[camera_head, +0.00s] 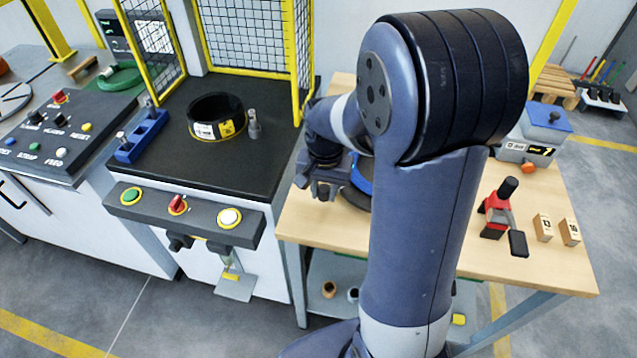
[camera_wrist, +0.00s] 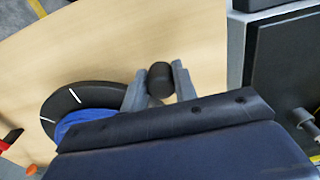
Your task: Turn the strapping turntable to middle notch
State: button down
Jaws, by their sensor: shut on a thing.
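The strapping turntable (camera_wrist: 62,98) shows in the wrist view as a dark round disc with white notch marks and a blue centre (camera_wrist: 85,122), partly covered by my gripper body. In the head view only a blue and dark piece of it (camera_head: 359,178) shows beside my arm, on the wooden table. My gripper (camera_wrist: 158,88) is shut on a dark, rounded knob (camera_wrist: 160,78) at the disc's edge, one finger on each side. In the head view my gripper (camera_head: 325,192) is at the table's left side. How the knob joins the disc is hidden.
The wooden table (camera_head: 325,222) also holds a red toggle clamp (camera_head: 497,212), small wooden blocks (camera_head: 543,227) and a grey-blue device (camera_head: 535,135). Left of it stands the black-topped machine (camera_head: 190,180) with a dark coil (camera_head: 215,117) and yellow-framed mesh guards (camera_head: 250,35).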

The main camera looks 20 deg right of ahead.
jog(key=shift+s+d+f+n, duration=0.1)
jog(key=shift+s+d+n, duration=0.25)
jog(key=shift+s, duration=0.4)
jog(key=shift+s+d+r+n, duration=0.1)
jog(key=shift+s+d+n, duration=0.1)
jog(key=shift+s+n, duration=0.4)
jog(key=shift+s+d+f+n, duration=0.1)
jog(key=shift+s+d+n, duration=0.2)
jog(key=shift+s, duration=0.55)
jog(key=shift+s+d+n, duration=0.55)
jog(key=shift+s+n, duration=0.15)
jog(key=shift+s, duration=0.2)
jog(key=shift+s+d+n, duration=0.55)
jog(key=shift+s+n, duration=0.1)
jog(key=shift+s, duration=0.2)
jog(key=shift+s+d+n, duration=1.1)
jog(key=shift+d, duration=0.05)
jog(key=shift+s+d+n, duration=0.3)
jog(key=shift+d+n, duration=0.1)
jog(key=shift+d, duration=0.1)
jog(key=shift+s+d+n, duration=0.25)
jog(key=shift+d+n, duration=0.15)
jog(key=shift+d, duration=0.15)
jog(key=c, duration=1.1)
grip_release()
jog(key=shift+d, duration=0.15)
jog(key=shift+w+r, duration=0.1)
jog(key=shift+r, duration=0.1)
